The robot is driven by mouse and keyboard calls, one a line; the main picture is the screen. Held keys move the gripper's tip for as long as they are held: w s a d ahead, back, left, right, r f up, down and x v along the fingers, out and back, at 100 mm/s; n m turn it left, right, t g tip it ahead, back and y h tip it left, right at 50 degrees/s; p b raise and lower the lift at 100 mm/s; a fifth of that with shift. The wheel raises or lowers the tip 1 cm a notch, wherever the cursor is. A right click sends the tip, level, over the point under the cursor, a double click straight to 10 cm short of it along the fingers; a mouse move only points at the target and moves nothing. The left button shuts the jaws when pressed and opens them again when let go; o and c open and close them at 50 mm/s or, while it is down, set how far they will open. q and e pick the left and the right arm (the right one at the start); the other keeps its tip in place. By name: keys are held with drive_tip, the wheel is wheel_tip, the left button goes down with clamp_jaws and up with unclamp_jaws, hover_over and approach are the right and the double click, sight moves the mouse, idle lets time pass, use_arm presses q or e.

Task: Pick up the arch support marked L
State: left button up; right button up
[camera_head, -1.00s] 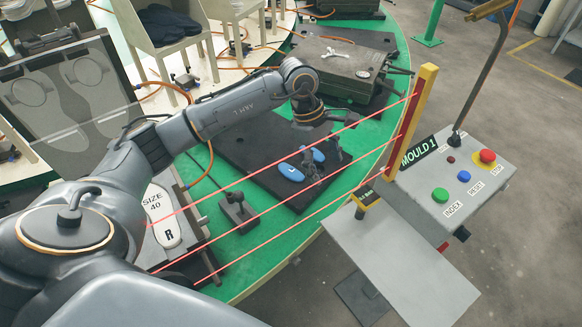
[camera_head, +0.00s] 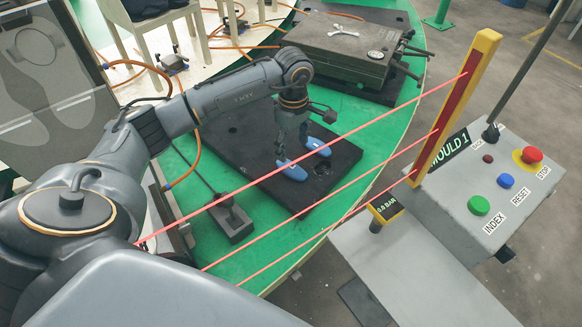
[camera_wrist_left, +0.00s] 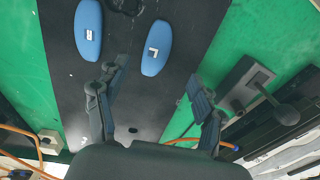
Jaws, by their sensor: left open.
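Two blue oval arch supports lie side by side on the dark plate. In the left wrist view, the right one (camera_wrist_left: 156,48) bears a white mark that looks like a turned L. It appears to be the nearer support (camera_head: 292,170) in the head view. The mark on the other support (camera_wrist_left: 89,32) is too small to read surely; it also shows in the head view (camera_head: 317,147). My left gripper (camera_head: 291,147) points down over the supports, open and empty. In the wrist view its spread fingers (camera_wrist_left: 157,77) stand below the L-marked support in the picture. My right gripper is out of view.
The dark plate (camera_head: 222,150) lies on the green carousel top (camera_head: 275,238). A small black lever block (camera_head: 233,218) stands left of it. A closed mould (camera_head: 345,48) sits behind. Red beams run to a yellow post (camera_head: 455,105) beside the button box (camera_head: 492,185).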

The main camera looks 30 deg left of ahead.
sight(295, 171)
use_arm(q)
wheel_tip(295, 171, down, 4)
drive_tip(key=shift+d+r, duration=0.1)
drive_tip(key=shift+r, duration=0.15)
drive_tip(key=shift+f+p, duration=0.45)
drive_tip(key=shift+f, duration=0.1)
drive_tip(key=f, duration=0.2)
drive_tip(key=f+p, duration=0.1)
drive_tip(key=shift+d+f, duration=0.25)
drive_tip(key=shift+f, duration=0.05)
drive_tip(key=shift+w+a+f, duration=0.1)
drive_tip(key=shift+f, duration=0.3)
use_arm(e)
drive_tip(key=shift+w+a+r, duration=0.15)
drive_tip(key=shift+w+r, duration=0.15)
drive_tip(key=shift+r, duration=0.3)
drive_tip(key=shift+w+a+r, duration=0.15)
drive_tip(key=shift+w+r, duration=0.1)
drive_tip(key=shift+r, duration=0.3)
use_arm(q)
drive_tip(key=shift+c, duration=0.5)
drive_tip(key=c, duration=0.9)
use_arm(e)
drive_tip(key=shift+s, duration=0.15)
